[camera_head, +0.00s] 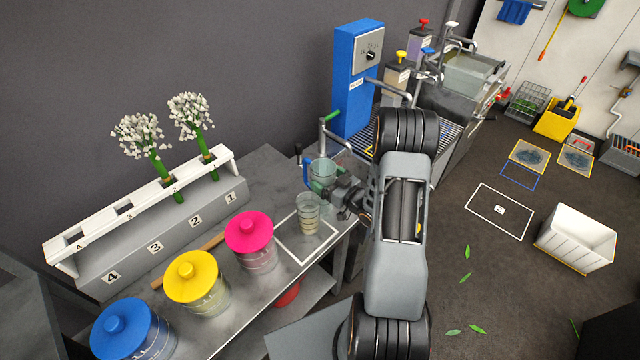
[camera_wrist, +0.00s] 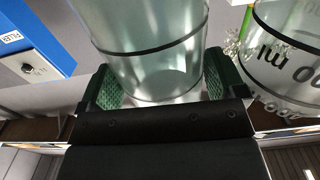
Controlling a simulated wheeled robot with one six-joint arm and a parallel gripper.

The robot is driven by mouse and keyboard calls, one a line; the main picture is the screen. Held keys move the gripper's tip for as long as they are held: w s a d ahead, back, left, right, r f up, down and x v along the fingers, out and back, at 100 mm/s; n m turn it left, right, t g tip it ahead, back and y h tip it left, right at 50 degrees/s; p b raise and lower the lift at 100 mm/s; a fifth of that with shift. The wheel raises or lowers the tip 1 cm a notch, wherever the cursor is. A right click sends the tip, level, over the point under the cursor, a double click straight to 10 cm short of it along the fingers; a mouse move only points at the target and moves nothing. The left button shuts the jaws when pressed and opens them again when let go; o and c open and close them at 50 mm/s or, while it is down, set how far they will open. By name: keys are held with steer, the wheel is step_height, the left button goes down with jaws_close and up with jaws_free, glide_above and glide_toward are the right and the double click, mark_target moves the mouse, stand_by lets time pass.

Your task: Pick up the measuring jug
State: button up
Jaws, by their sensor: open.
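A clear jug (camera_head: 322,170) with a blue part like a handle on its left side stands at the right end of the grey bench. My gripper (camera_head: 327,187) is at this jug, coming from the right. In the wrist view the jug (camera_wrist: 158,70) is between the two green finger pads, one on each side. The jaws are open, and I cannot tell whether either pad touches the glass. A second clear vessel (camera_head: 308,217) stands close by in a white outlined square. In the wrist view this second vessel (camera_wrist: 288,60) shows "ml" markings, right of the right pad.
Pink-lidded (camera_head: 250,232), yellow-lidded (camera_head: 192,278) and blue-lidded (camera_head: 128,328) jars line the bench. A white numbered rack (camera_head: 140,205) with two flower bunches stands behind. A blue dispenser box (camera_head: 352,85) and taps are beyond the jug. A white crate (camera_head: 575,238) is on the floor.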

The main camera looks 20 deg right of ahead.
steer(key=shift+x, duration=0.75)
steer(key=c, duration=1.5)
